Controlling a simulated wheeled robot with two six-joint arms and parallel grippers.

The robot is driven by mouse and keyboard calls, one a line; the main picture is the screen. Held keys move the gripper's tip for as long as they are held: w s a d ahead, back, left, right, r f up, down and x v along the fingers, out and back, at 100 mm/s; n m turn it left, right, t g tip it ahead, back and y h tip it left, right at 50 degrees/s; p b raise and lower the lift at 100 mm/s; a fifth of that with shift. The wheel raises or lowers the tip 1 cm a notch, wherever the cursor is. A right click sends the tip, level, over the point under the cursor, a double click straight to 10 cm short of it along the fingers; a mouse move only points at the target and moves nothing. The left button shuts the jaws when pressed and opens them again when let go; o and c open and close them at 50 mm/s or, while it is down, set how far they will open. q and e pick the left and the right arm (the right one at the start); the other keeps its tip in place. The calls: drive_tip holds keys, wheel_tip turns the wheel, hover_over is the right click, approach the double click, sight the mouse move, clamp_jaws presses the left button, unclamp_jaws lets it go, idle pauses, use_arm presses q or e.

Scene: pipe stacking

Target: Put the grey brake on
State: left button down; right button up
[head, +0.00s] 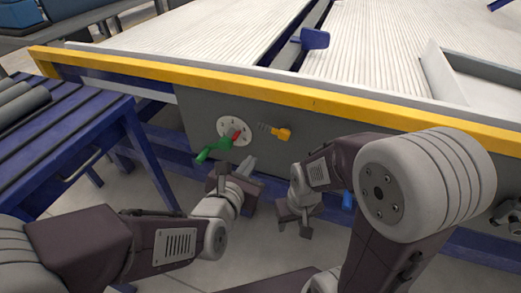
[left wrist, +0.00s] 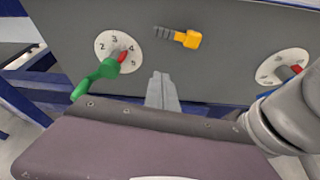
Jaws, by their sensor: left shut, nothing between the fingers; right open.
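I cannot clearly make out a grey brake in either view. The grey panel (head: 205,103) carries a numbered white dial (left wrist: 103,42) with a green handle (head: 212,152) and red pointer (head: 237,134). To its right an orange lever (head: 283,134) sits beside a row of dark marks. My left gripper (head: 249,163) is shut and empty, its grey fingers below the dial and lever; they also show in the left wrist view (left wrist: 162,92). My right gripper (head: 297,215) is open and empty, lower and further right.
A second white dial (left wrist: 283,66) is partly hidden by my right arm. A yellow rail (head: 180,77) runs above the panel. A blue roller table (head: 60,130) stands at the left. A blue paddle (head: 312,38) stands above the ribbed top.

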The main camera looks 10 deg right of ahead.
sight(274, 131)
use_arm(q)
drive_tip(key=b+x, duration=0.4)
drive_tip(key=x, duration=0.7)
drive_tip(key=r, duration=0.2)
drive_tip(key=s+r+p, duration=0.1)
drive_tip(key=r, duration=0.1)
drive_tip(key=shift+r, duration=0.2)
drive_tip(key=shift+p, duration=0.3)
